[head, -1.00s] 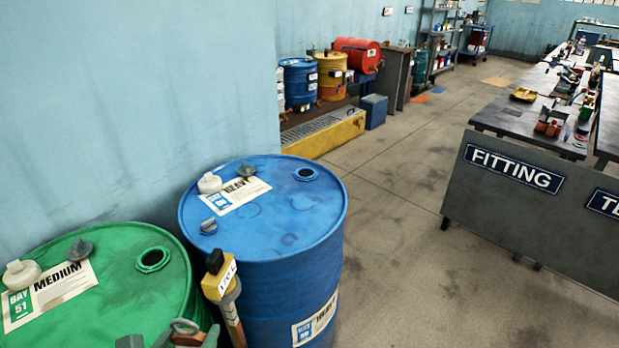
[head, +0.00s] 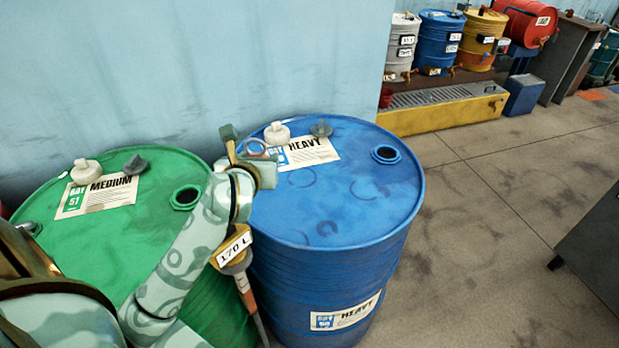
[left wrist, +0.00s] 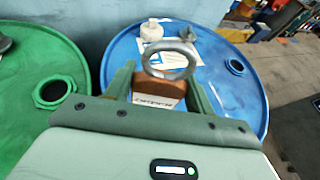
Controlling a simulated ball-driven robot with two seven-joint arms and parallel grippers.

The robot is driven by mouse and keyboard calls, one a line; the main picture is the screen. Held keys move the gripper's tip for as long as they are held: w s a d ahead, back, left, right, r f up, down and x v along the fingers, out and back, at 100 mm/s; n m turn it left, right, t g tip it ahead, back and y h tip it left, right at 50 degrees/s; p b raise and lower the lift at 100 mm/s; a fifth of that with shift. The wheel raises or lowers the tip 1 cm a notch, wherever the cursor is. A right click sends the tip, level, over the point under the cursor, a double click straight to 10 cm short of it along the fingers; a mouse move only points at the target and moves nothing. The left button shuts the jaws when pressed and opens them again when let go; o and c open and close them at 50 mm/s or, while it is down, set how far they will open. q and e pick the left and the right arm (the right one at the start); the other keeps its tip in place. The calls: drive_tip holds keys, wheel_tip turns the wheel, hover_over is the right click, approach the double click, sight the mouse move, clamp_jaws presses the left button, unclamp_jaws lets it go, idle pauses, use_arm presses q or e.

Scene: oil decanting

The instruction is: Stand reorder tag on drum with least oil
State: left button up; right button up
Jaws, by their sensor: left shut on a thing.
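My left gripper (head: 247,168) is shut on the reorder tag, a brown block (left wrist: 165,87) with a white lettered label and a grey metal ring (left wrist: 168,60). The green drum (head: 110,225), labelled MEDIUM, stands to the left, partly hidden by my arm. A yellow gauge with a "170 L" label (head: 235,248) hangs between the two drums; which drum it belongs to I cannot tell. My right gripper is out of view.
The blue lid carries a white cap (head: 277,133), a grey cap (head: 321,128), a paper label and an open bung hole (head: 385,154). Several small drums stand behind a yellow-edged grate (head: 440,117). The floor (head: 480,250) right of the blue drum is clear.

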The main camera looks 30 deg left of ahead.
use_arm(q)
drive_tip(key=shift+w+d+f+b, duration=0.75)
drive_tip(key=shift+w+f, duration=0.85)
drive_tip(key=shift+f, duration=0.35)
drive_tip(key=shift+w+d+f+b, duration=0.65)
drive_tip(key=shift+w+d+f, duration=0.25)
drive_tip(key=shift+w+f, duration=0.85)
drive_tip(key=shift+w+d+f+b, duration=0.75)
drive_tip(key=shift+w+f, duration=0.7)
drive_tip(key=shift+f, duration=0.65)
drive_tip(key=shift+f, duration=0.1)
drive_tip(key=o, duration=1)
